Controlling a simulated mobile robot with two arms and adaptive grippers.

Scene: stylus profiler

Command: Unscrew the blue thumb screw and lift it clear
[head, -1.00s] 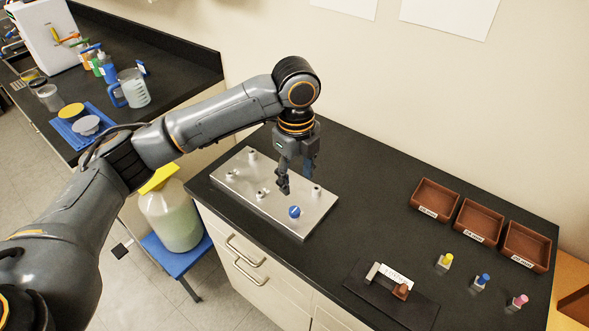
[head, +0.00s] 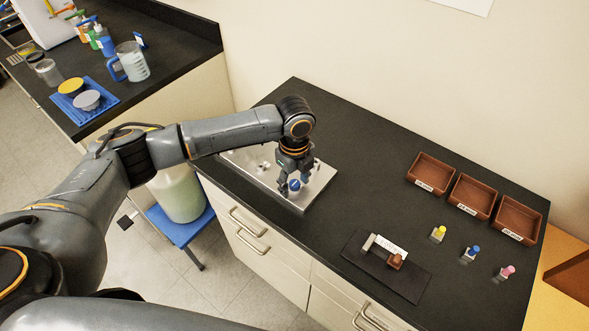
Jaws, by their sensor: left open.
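The blue thumb screw (head: 294,185) sits near the front right part of the silver metal plate (head: 318,192) on the black counter. Its round blue head shows between the fingers of my left gripper (head: 293,188). The gripper points down over the screw and is open, with its fingers on either side of the head. I cannot tell whether a finger touches it. My left arm hides much of the plate's back and left part. My right gripper is not in view.
Three brown trays (head: 473,196) stand at the right of the counter (head: 345,215). Small yellow (head: 438,234), blue (head: 470,253) and pink-topped (head: 504,272) pieces stand in front of them. A dark mat (head: 385,277) with a white card lies at the front. The counter between plate and trays is clear.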

